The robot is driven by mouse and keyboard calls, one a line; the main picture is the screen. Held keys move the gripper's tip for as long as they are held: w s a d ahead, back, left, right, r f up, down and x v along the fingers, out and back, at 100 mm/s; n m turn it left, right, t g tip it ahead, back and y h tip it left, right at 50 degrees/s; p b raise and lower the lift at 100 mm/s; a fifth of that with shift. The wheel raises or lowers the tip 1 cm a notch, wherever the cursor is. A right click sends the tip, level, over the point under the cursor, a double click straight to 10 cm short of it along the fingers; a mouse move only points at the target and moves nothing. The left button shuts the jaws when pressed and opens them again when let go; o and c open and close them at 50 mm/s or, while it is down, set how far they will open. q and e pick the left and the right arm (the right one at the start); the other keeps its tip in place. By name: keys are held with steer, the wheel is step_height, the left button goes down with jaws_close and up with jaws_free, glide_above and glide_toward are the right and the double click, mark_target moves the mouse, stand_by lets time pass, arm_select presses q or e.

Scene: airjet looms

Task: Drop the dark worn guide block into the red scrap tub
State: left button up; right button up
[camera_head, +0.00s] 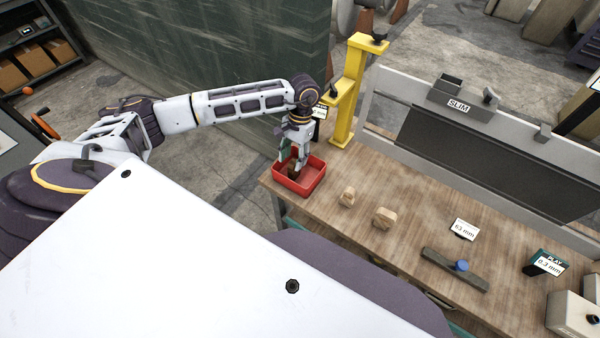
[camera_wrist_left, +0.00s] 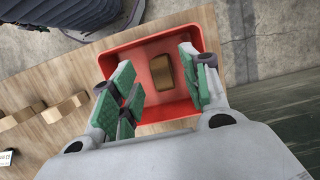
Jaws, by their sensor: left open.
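The red scrap tub (camera_head: 310,181) stands on the near left corner of the wooden bench. In the left wrist view the tub (camera_wrist_left: 120,62) lies below my gripper. The dark brown guide block (camera_wrist_left: 161,71) lies in it, apart from both fingers; in the head view it is mostly hidden by the gripper. My left gripper (camera_head: 291,163) points down over the tub. My right gripper is not in view.
Two light wooden blocks (camera_head: 384,218) stand right of the tub. A yellow post (camera_head: 346,110) rises just behind it. A dark bar with a blue knob (camera_head: 454,270) and small label cards (camera_head: 464,229) lie farther right. A grey panel (camera_head: 480,150) lines the bench's back.

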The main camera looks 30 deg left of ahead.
arm_select(q)
steer(key=v, duration=1.1)
stand_by(1.0)
